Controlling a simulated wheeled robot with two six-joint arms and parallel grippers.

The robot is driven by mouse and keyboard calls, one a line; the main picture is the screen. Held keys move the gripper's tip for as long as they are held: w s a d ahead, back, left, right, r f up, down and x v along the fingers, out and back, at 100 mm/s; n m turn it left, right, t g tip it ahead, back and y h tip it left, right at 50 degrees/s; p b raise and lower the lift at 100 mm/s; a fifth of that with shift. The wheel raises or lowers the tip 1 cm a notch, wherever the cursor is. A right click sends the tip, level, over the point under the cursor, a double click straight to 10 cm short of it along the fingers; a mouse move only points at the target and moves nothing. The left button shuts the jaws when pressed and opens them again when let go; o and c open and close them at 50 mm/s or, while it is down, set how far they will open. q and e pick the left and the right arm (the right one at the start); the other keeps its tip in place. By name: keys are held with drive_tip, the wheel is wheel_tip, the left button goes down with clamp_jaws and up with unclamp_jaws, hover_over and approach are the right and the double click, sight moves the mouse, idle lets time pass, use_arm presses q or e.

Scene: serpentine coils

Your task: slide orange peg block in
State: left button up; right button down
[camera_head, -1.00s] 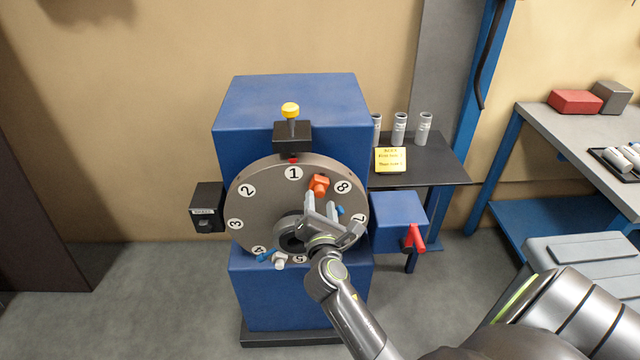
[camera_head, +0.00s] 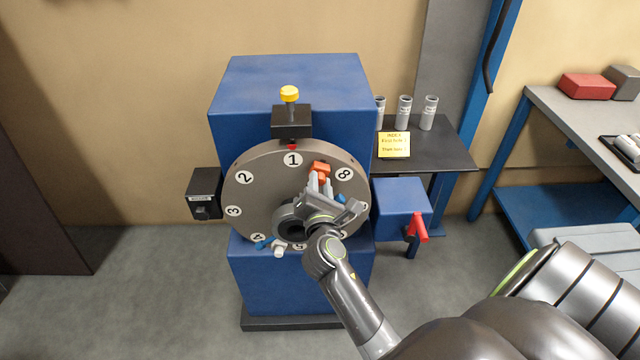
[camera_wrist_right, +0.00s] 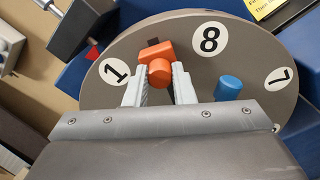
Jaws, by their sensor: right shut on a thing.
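The orange peg block (camera_head: 320,169) sits on the face of the grey numbered disc (camera_head: 262,205), between the numbers 1 and 8. In the right wrist view the orange block (camera_wrist_right: 155,53) has a round peg facing me and a dark slot or piece just beyond it. My right gripper (camera_head: 319,184) has its two fingers on either side of the round peg and is shut on it; it also shows in the right wrist view (camera_wrist_right: 160,84). My left gripper is not in view.
A blue peg (camera_wrist_right: 229,87) stands out from the disc near 7 and 8. A yellow-topped plunger (camera_head: 290,94) is above the disc. A blue box with a red lever (camera_head: 418,228) is at right. Grey cylinders (camera_head: 404,113) stand on a black shelf.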

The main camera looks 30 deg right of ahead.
drive_tip(key=shift+w+a+f+b, duration=0.2)
drive_tip(key=shift+a+f+b, duration=0.15)
drive_tip(key=shift+f+b, duration=0.55)
drive_tip(key=shift+w+a+f+b, duration=0.3)
drive_tip(key=shift+f+b, duration=0.4)
drive_tip(key=shift+f, duration=0.4)
drive_tip(key=shift+w+a+f+b, duration=0.15)
drive_tip(key=shift+a+f+b, duration=0.2)
drive_tip(key=shift+f+b, duration=0.55)
drive_tip(key=shift+f, duration=0.1)
drive_tip(key=c, duration=1.2)
unclamp_jaws()
drive_tip(key=shift+a, duration=0.1)
